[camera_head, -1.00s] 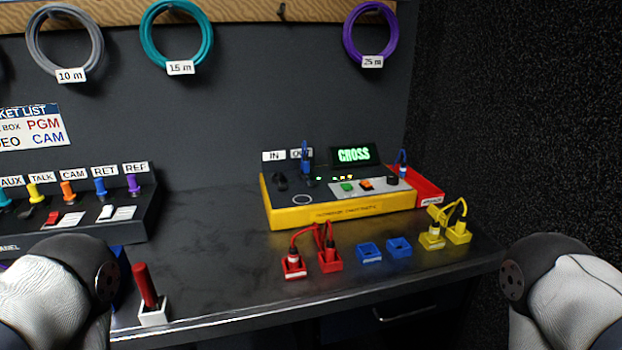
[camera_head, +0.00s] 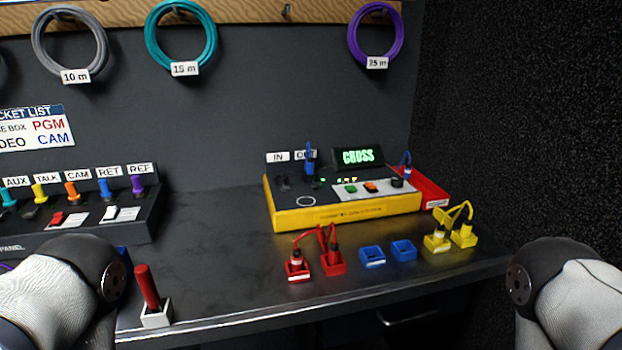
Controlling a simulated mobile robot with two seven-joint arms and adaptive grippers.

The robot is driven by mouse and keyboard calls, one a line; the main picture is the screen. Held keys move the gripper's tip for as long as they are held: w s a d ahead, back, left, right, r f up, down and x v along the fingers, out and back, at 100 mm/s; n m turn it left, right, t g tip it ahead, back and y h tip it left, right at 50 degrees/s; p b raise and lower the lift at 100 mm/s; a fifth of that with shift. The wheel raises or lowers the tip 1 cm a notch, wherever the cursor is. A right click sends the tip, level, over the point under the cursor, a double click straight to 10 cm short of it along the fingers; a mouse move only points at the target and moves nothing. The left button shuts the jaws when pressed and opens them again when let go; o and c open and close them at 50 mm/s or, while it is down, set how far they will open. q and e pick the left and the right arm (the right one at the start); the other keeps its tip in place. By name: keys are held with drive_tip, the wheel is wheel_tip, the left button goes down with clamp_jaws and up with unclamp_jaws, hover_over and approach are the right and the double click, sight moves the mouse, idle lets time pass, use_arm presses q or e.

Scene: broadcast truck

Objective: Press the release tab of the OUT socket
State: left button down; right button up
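A yellow-sided tester box (camera_head: 340,214) stands on the bench against the back wall. Its lit green display (camera_head: 357,156) seems to read CROSS. A white IN label (camera_head: 278,157) and a partly covered OUT label (camera_head: 299,155) stand at its back left. A blue plug (camera_head: 309,158) stands upright by the OUT label, apparently in the OUT socket. The IN socket (camera_head: 282,184) looks dark and empty. The release tab is too small to make out. My arms show at the lower left and lower right edges, but neither gripper is in view.
Red sockets (camera_head: 332,266) with cabled plugs, empty blue sockets (camera_head: 372,257) and yellow sockets (camera_head: 437,243) with plugs line the front. A red tray (camera_head: 432,193) stands right of the tester. A red-handled tool (camera_head: 147,287) stands in a white holder.

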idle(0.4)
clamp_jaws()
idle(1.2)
